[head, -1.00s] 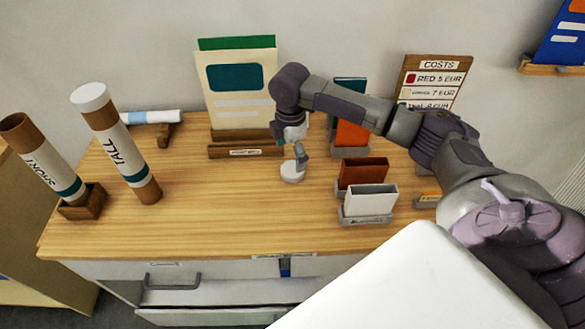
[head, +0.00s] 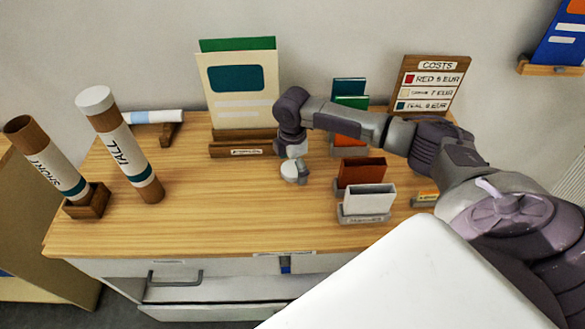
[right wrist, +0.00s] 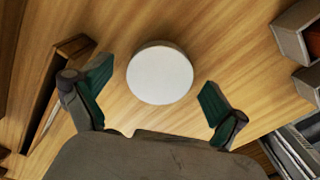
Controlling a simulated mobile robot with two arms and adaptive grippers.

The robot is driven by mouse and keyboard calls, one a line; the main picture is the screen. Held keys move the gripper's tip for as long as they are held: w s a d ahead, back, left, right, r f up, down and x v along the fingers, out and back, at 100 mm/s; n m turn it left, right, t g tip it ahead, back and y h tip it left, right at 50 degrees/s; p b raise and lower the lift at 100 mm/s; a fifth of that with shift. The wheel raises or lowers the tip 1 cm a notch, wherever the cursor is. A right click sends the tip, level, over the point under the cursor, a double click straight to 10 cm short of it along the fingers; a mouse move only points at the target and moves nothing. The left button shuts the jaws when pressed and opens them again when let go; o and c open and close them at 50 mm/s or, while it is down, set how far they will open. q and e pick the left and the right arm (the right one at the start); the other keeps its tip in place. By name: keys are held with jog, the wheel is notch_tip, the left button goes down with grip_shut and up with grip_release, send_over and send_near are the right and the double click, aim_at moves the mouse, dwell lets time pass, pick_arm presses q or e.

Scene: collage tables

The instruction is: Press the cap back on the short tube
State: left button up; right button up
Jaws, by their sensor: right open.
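The short tube (head: 48,163), marked SHORT, leans in a wooden block (head: 88,204) at the left of the table; its brown top end is open. A round white cap (head: 289,171) lies on the table in the middle, and it also shows in the right wrist view (right wrist: 160,75). My right gripper (head: 297,171) is open just over the cap. In the right wrist view the green-padded fingers (right wrist: 156,90) are spread on either side of the cap, with gaps to it. My left gripper is not in view.
The tall tube (head: 124,150) with a white cap leans beside the short one. A display stand (head: 242,150) is behind the cap. Card holders (head: 366,218) and a costs sign (head: 430,85) stand to the right. The table between tubes and cap is clear.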

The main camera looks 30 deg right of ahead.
aim_at(293, 168)
jog(key=shift+c, duration=0.3)
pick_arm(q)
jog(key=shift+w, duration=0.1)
pick_arm(e)
jog(key=c, duration=0.8)
jog(key=shift+r, duration=0.1)
pick_arm(q)
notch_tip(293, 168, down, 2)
jog(key=shift+b, duration=1.05)
pick_arm(e)
notch_tip(293, 168, up, 10)
jog(key=shift+f, duration=0.1)
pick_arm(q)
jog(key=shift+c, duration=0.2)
